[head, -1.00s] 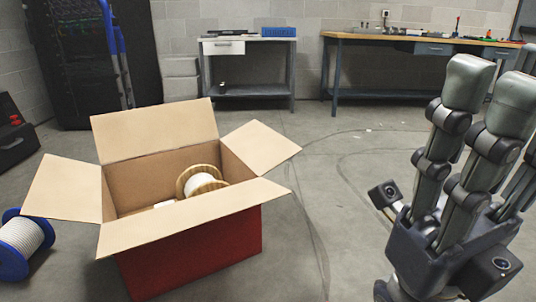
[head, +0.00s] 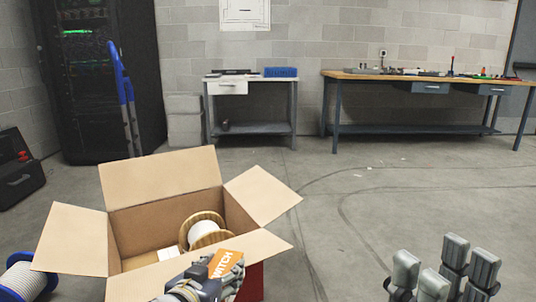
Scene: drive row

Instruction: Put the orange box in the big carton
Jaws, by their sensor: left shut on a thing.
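The big carton (head: 160,257) stands open on the floor at the left of the head view, its flaps folded out. Inside it are a wooden spool with white winding (head: 205,230) and a small white item. The orange box (head: 226,264), with white lettering partly reading "WITCH", is at the carton's near right flap, in front of the opening. My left gripper (head: 212,277) is shut on the orange box; its lower part is cut off by the frame. My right gripper (head: 442,268) is low at the right, fingers up and spread apart, empty and away from the carton.
A blue spool with white cable (head: 22,278) lies left of the carton. A black case (head: 18,170), a server rack (head: 95,90) and a blue hand truck (head: 125,95) stand behind. A small table (head: 250,90) and a workbench (head: 420,78) line the wall. The right floor is clear.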

